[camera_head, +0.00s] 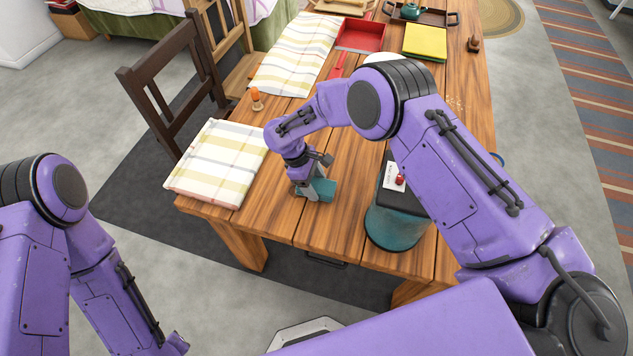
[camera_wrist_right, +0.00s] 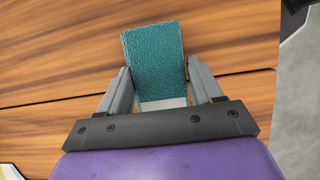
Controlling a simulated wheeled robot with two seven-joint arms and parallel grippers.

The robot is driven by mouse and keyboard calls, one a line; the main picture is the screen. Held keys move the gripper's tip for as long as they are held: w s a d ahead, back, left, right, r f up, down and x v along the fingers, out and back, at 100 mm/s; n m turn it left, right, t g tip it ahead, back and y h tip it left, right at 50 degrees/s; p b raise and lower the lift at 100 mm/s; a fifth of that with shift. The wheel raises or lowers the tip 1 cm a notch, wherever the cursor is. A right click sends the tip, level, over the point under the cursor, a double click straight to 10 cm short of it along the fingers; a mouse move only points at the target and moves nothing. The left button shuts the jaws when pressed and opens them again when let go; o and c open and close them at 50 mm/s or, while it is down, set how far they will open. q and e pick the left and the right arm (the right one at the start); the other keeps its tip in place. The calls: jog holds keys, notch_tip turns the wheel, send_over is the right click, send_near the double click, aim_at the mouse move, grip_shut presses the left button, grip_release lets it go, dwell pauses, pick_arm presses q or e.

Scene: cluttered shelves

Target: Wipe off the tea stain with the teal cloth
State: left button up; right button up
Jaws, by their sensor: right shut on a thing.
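The teal cloth (camera_head: 325,188) is at the near part of the wooden table, under my right gripper (camera_head: 310,190). In the right wrist view, the right gripper (camera_wrist_right: 159,72) is shut on the teal cloth (camera_wrist_right: 153,52), a folded, textured piece that sticks out beyond the fingertips over the wood. I cannot tell whether the cloth touches the tabletop. I see no tea stain in either view; my right arm and the cloth hide part of the table. My left arm shows at the lower left, but its gripper is out of view.
A teal bin (camera_head: 390,228) with a dark top stands right of the gripper. A folded plaid cloth (camera_head: 215,160) lies left, near an orange-topped stamp (camera_head: 257,100). A red tray (camera_head: 361,36) and yellow cloth (camera_head: 425,40) lie farther back. Pale crumbs (camera_head: 455,103) lie at right.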

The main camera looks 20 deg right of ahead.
jog(key=shift+f+b, duration=0.5)
jog(key=shift+f, duration=0.1)
dwell(0.3)
